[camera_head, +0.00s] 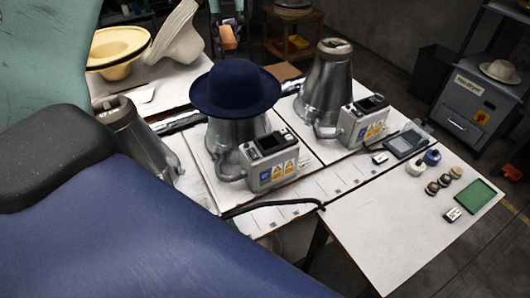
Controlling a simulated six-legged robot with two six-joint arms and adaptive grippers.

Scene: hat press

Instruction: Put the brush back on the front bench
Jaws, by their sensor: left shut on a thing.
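I cannot make out a brush anywhere in the head view. Large parts of my left arm fill the left side and the lower left corner, close to the camera. I cannot make out the fingers of my left gripper or anything between them. My right gripper does not show. The front bench (392,262) has a pale top, and its uncovered part is at the lower right. My arm hides the near left part of the benches.
A navy hat (237,90) sits on the middle metal press. Another press (327,82) stands bare to its right. Small jars (432,188), a green tray (475,196) and a grey-blue tray (405,143) lie on the bench. A grey cabinet (480,95) stands behind at right.

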